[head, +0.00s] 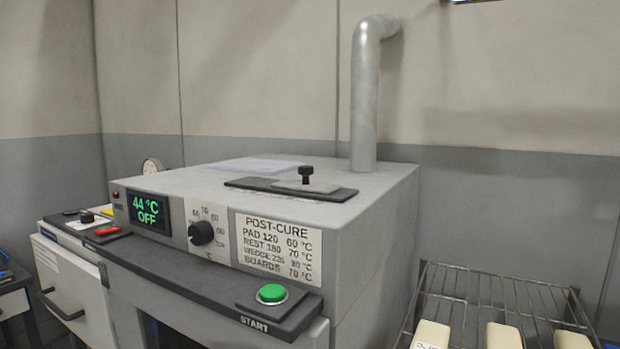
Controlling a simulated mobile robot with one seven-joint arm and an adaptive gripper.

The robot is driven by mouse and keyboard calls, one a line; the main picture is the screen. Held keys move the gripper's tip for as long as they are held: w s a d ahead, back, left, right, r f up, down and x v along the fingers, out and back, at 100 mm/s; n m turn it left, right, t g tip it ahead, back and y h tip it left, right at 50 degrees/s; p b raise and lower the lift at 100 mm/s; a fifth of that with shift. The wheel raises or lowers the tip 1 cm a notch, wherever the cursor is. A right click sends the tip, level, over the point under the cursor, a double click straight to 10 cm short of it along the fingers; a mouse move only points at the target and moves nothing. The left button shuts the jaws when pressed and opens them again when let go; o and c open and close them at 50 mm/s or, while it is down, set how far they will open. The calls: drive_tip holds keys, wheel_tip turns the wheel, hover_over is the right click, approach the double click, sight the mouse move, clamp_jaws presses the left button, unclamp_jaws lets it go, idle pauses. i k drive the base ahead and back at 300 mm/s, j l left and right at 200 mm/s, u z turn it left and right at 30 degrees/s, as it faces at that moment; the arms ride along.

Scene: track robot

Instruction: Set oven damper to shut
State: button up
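The grey oven (385,215) stands in the middle of the head view. On its top lies a dark flat plate (262,184) with a light slider (318,187) and a black knob (306,172) standing up from it, which looks like the damper. The knob and slider are toward the right part of the plate. No open or shut marking is readable on it. The front display (150,211) reads 44 °C OFF. My gripper is not in this view.
A vent pipe (365,100) rises from the oven's back. The front has a temperature dial (202,232) and a green START button (271,293). A wire rack (490,290) with pale blocks (503,335) stands at right. A white cabinet (70,285) is at left.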

sight(305, 184)
drive_tip(key=l+z, duration=0.15)
drive_tip(key=z, duration=0.65)
drive_tip(key=i, duration=0.3)
drive_tip(key=l+z, duration=0.05)
